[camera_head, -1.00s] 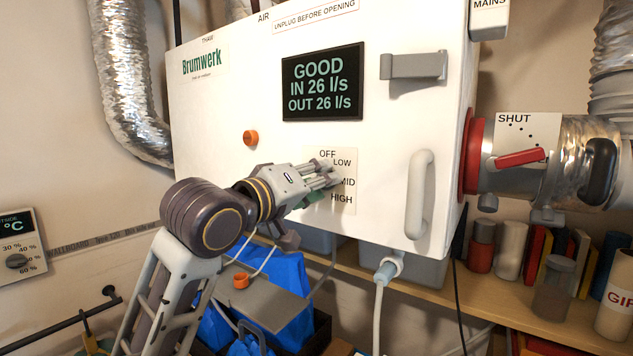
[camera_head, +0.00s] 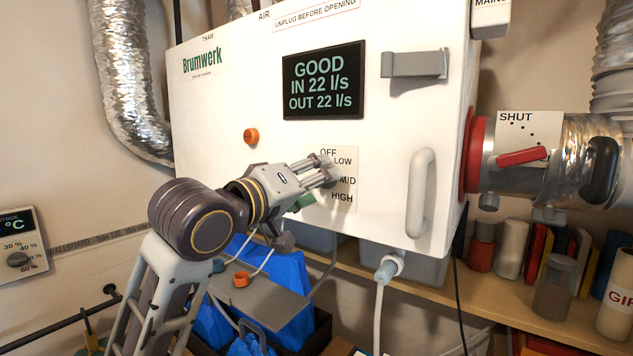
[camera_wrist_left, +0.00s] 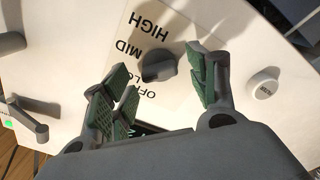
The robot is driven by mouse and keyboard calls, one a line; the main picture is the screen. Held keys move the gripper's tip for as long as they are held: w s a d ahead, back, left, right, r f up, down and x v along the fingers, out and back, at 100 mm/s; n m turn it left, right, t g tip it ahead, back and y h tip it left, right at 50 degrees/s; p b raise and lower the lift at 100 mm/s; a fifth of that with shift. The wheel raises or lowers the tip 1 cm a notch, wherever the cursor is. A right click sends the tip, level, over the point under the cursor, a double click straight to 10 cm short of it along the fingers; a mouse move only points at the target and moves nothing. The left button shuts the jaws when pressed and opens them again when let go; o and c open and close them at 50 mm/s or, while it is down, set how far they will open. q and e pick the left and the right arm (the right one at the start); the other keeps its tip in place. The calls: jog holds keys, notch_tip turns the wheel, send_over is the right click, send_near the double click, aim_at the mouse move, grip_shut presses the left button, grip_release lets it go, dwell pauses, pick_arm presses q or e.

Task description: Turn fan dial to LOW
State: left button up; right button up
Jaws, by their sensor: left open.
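The fan dial (camera_wrist_left: 160,67) is a dark grey knob on a pale plate lettered OFF, LOW, MID and HIGH. In the left wrist view it shows between the two green-padded fingers of my left gripper (camera_wrist_left: 160,78), which is open with a gap around the knob. I cannot tell for certain which label the dial points at. The display (camera_head: 322,82) above reads GOOD, IN 22 l/s, OUT 22 l/s. My right gripper is not in view.
An orange knob (camera_head: 251,136) sits left of the plate on the white cabinet. A vertical handle (camera_head: 420,193) and a grey latch (camera_head: 414,64) stick out at the right.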

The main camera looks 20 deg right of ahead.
pick_arm(q)
jog(key=v, duration=1)
jog(key=shift+s+a, duration=0.25)
jog(key=shift+a, duration=0.05)
